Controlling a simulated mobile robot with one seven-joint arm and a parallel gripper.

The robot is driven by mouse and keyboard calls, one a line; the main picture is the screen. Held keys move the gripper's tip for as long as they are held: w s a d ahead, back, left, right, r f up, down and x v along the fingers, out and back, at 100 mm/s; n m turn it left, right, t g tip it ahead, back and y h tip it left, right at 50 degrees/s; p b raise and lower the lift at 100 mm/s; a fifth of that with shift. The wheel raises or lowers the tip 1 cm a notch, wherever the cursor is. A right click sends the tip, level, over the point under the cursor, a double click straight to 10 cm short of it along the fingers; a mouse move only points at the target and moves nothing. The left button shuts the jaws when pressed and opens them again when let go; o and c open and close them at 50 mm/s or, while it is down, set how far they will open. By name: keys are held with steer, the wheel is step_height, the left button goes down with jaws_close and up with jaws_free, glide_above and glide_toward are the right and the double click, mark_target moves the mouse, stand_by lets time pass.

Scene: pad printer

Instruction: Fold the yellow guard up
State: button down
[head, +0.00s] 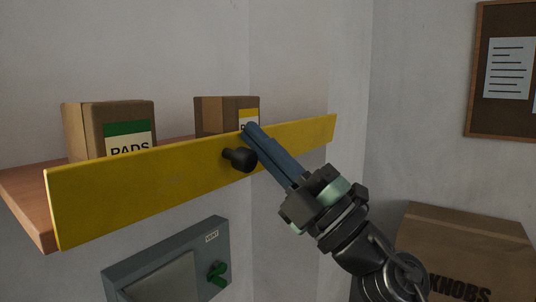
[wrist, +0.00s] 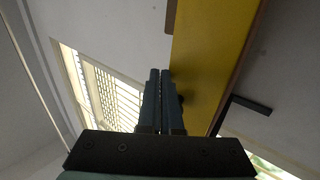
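The yellow guard (head: 130,192) is a long flat board standing on edge along the front of a wooden shelf. It hides the lower parts of the boxes behind it. A black knob (head: 240,158) sticks out from its face. My gripper (head: 250,128) has its blue fingers together, with nothing seen between them. The fingers lie across the guard just right of the knob, tips near its top edge. I cannot tell whether they touch it. In the wrist view the guard (wrist: 205,60) is right of the fingers (wrist: 159,72), and the knob is mostly hidden behind them.
The shelf (head: 28,205) holds a PADS box (head: 85,118) and a second box (head: 210,115). Below is a grey VENT box (head: 190,245) with a green knob (head: 217,274). A KNOBS carton (head: 470,235) and a corkboard (head: 490,118) are at right.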

steer(key=shift+w+a+r, duration=0.3)
steer(key=shift+a+r, duration=0.05)
steer(key=shift+a, duration=0.15)
stand_by(0.6)
